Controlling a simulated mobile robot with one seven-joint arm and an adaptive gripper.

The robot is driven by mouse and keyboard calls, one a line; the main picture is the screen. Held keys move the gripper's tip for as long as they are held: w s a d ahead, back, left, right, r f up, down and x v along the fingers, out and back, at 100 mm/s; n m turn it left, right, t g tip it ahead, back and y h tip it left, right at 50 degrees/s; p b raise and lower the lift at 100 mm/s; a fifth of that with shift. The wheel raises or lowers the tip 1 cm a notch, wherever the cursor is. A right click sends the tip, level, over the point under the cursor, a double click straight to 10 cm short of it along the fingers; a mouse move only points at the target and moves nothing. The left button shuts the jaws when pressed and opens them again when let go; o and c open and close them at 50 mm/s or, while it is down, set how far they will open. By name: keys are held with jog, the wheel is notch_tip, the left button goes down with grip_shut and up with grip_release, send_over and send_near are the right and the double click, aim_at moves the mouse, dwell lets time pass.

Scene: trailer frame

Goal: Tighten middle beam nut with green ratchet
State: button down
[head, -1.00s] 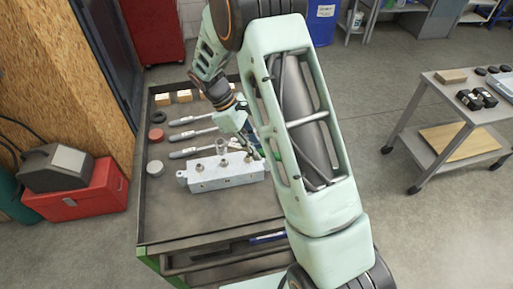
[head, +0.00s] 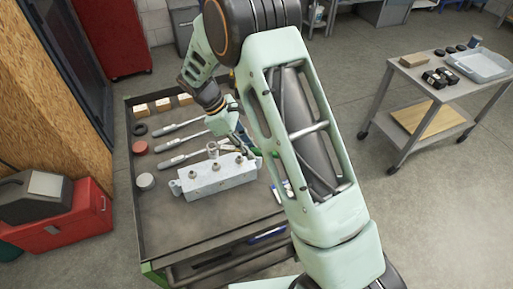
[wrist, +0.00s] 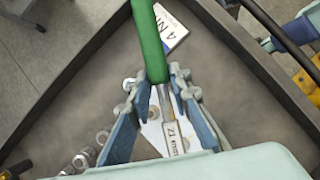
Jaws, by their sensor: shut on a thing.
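The grey metal beam (head: 225,182) lies on the cart top with several nuts or bolt heads along its upper face; the middle nut (head: 217,170) stands near its centre. My gripper (wrist: 163,88) is shut on the green ratchet (wrist: 148,42), whose green handle points up and away in the wrist view. Its metal shaft runs down between the fingers, with a white label by them. In the head view my gripper is behind and just right of the beam, partly hidden by my arm. I cannot tell whether the ratchet touches a nut.
On the dark cart top (head: 215,225), several grey wrenches (head: 180,135) lie behind the beam. Wooden blocks (head: 162,104) and round pucks (head: 146,181) sit along the far and left edges. A side table (head: 440,90) stands right.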

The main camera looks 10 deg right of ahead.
jog(key=shift+f+b, duration=1.2)
jog(key=shift+f, duration=0.7)
jog(key=shift+f, duration=0.25)
jog(key=shift+f+b, duration=0.75)
jog(key=shift+f, duration=0.1)
jog(key=shift+f, duration=0.15)
jog(key=c, duration=2.4)
grip_release()
grip_shut()
